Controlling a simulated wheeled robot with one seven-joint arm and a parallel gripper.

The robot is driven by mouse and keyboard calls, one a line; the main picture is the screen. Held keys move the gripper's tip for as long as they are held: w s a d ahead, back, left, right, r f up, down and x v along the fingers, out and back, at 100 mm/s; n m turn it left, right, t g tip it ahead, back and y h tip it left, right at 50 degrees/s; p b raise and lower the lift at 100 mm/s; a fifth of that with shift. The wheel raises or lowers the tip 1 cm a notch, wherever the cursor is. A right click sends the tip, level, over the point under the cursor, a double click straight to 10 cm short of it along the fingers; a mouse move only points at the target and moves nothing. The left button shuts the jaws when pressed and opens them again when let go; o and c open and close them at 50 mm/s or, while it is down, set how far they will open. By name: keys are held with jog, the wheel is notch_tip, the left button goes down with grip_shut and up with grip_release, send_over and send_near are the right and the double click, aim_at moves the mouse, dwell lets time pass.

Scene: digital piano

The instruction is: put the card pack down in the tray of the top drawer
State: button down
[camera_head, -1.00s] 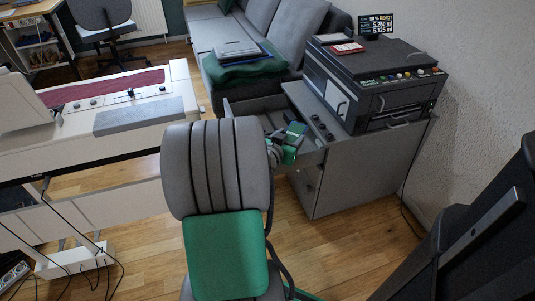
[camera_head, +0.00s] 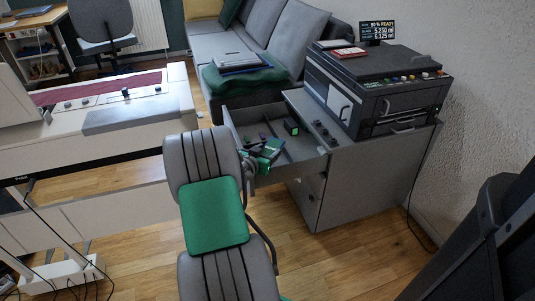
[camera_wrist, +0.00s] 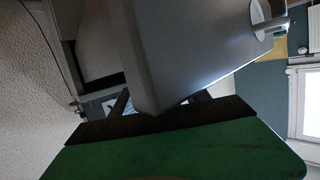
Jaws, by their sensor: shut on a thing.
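My gripper (camera_head: 267,150) is over the near left part of the open top drawer (camera_head: 315,163), by its front. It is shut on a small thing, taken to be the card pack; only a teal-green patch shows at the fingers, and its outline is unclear. The drawer's tray (camera_head: 292,149) has dividers and lies partly behind my gripper. I cannot tell whether the held thing touches the tray.
A small dark box with a green face (camera_head: 291,127) stands in the drawer. A printer (camera_head: 375,85) sits on the grey cabinet (camera_head: 365,185). The digital piano (camera_head: 140,118) is at left, the sofa (camera_head: 222,40) behind, a dark chair (camera_head: 480,245) at right.

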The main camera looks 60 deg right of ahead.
jog(key=shift+f+b, duration=0.4)
jog(key=shift+b, duration=0.05)
jog(key=shift+a+f, duration=0.1)
jog(key=shift+f, duration=0.15)
